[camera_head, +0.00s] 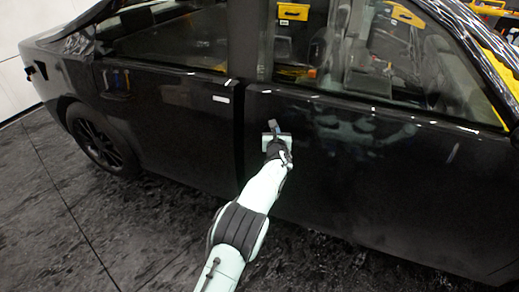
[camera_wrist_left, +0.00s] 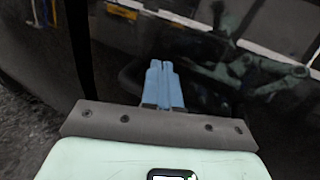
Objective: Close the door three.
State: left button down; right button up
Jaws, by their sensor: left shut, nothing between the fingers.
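A black car fills the head view, with a front door (camera_head: 370,190) and a rear door (camera_head: 170,125) facing me. A dark vertical gap (camera_head: 239,130) runs between them; I cannot tell how far either door stands open. No label shows which is door three. My left gripper (camera_head: 272,126) is at the front door's outer face, near its rear edge and below the window. In the left wrist view its blue fingers (camera_wrist_left: 160,68) are together and empty, pointing at the glossy black panel (camera_wrist_left: 115,75). I cannot tell whether they touch it. My right gripper is not in view.
The rear wheel (camera_head: 98,140) is at the left. The dark floor (camera_head: 60,225) is clear at the lower left. A white wall (camera_head: 18,75) stands behind the car's left end.

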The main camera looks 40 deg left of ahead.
pick_arm(q)
jog(key=s+d+b, duration=0.1)
jog(key=s+d, duration=0.2)
jog(key=s, duration=0.6)
jog(key=shift+s+d+r, duration=0.25)
jog(key=shift+r, duration=0.2)
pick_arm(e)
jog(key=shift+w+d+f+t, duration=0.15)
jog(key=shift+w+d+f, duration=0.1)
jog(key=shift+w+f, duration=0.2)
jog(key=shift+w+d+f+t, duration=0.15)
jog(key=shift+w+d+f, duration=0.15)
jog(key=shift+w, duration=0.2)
